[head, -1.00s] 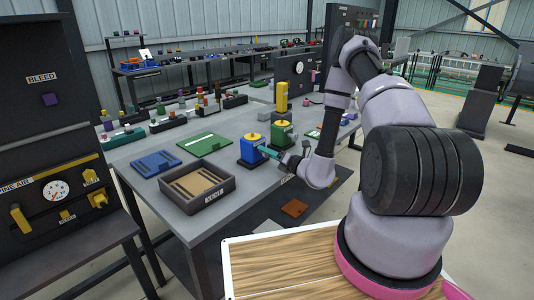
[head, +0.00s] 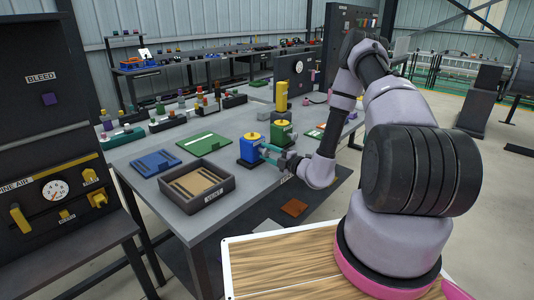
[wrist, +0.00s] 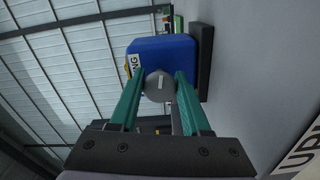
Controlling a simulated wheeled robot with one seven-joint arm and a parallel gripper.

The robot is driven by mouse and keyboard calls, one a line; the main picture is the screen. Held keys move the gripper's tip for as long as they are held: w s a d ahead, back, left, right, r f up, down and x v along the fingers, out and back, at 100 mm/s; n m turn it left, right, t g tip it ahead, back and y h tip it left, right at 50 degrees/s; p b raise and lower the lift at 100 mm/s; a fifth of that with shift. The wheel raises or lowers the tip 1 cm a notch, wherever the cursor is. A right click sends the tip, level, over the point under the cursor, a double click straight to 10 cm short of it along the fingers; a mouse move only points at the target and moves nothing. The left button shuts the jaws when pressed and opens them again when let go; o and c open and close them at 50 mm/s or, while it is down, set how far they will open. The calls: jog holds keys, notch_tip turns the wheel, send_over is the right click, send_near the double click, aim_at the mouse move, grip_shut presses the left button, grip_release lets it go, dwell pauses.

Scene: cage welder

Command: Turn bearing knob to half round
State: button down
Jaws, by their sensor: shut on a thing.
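The bearing knob (wrist: 155,92) is a round grey knob with a short white line on its face. It sits on the front of a blue block (wrist: 150,50), which also shows on the table in the head view (head: 250,153) with a yellow disc on top. A partly hidden label ending in "NG" (wrist: 132,66) is beside the knob. My gripper (wrist: 159,80) is shut on the knob, with one teal finger on either side of it. In the head view my gripper (head: 264,152) reaches the block from the right; the knob is hard to make out there.
A green block (head: 281,134) with a yellow top stands just behind the blue one. A dark open tray (head: 222,194), a blue board (head: 155,163) and a green board (head: 201,145) lie to the left on the grey table. Bare tabletop lies in front of the block.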

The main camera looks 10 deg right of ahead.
jog(key=m, duration=0.4)
jog(key=shift+s+f+m, duration=0.1)
jog(key=shift+f+m, duration=0.05)
jog(key=shift+m, duration=0.15)
jog(key=m, duration=0.3)
jog(key=shift+m, duration=0.4)
jog(key=m, duration=0.3)
jog(key=shift+f+m, duration=0.1)
jog(key=shift+m, duration=0.2)
jog(key=shift+s+a+m, duration=0.1)
jog(key=shift+m, duration=1.7)
jog(key=shift+c, duration=2)
grip_release()
